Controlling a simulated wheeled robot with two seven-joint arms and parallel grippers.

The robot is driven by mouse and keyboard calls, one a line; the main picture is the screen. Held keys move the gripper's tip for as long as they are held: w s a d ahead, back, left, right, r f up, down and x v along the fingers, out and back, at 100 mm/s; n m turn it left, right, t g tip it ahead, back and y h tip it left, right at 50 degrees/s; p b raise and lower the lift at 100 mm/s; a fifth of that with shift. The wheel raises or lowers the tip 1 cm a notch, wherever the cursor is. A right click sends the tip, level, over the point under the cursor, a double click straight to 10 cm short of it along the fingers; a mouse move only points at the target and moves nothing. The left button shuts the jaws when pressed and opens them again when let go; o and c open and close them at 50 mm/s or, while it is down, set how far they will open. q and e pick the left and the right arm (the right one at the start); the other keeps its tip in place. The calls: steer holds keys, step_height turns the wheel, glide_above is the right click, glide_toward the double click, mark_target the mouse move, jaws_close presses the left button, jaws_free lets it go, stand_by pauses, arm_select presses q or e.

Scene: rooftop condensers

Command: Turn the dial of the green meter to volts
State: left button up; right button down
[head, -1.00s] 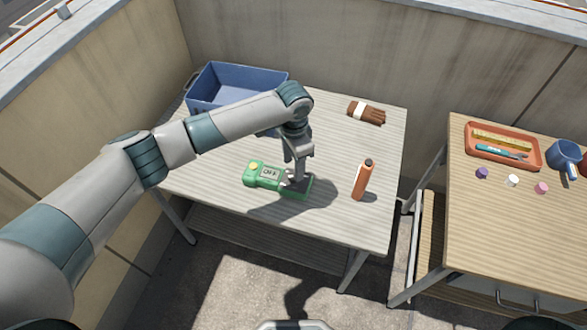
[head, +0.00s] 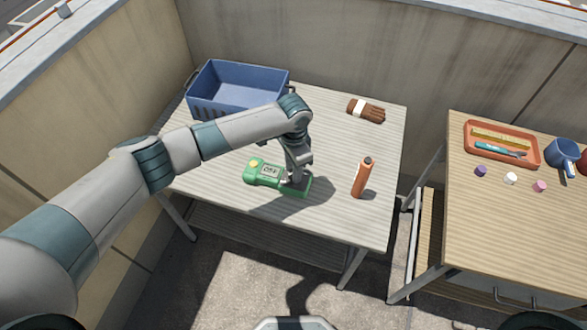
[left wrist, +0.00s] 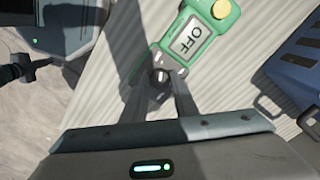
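The green meter (head: 254,177) lies on the left table, with a yellow button and a display that reads OFF. It also shows in the left wrist view (left wrist: 207,50), where the display reads OFF clearly. My left gripper (head: 297,183) points down at the meter's right end. In the left wrist view its fingertips (left wrist: 161,82) stand on both sides of the dark dial (left wrist: 160,77) and look closed on it. The fingers hide much of the dial in the head view. My right gripper is out of view.
A blue crate (head: 237,99) stands at the table's back left, behind my left arm. An orange bottle (head: 362,178) stands right of the meter, and brown gloves (head: 367,110) lie at the back.

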arm_select(q)
steer(key=shift+m, duration=0.3)
steer(key=m, duration=0.8)
steer(key=shift+m+b, duration=0.45)
steer(key=shift+m, duration=1.05)
steer(key=o, duration=1.1)
steer(key=shift+c, duration=0.2)
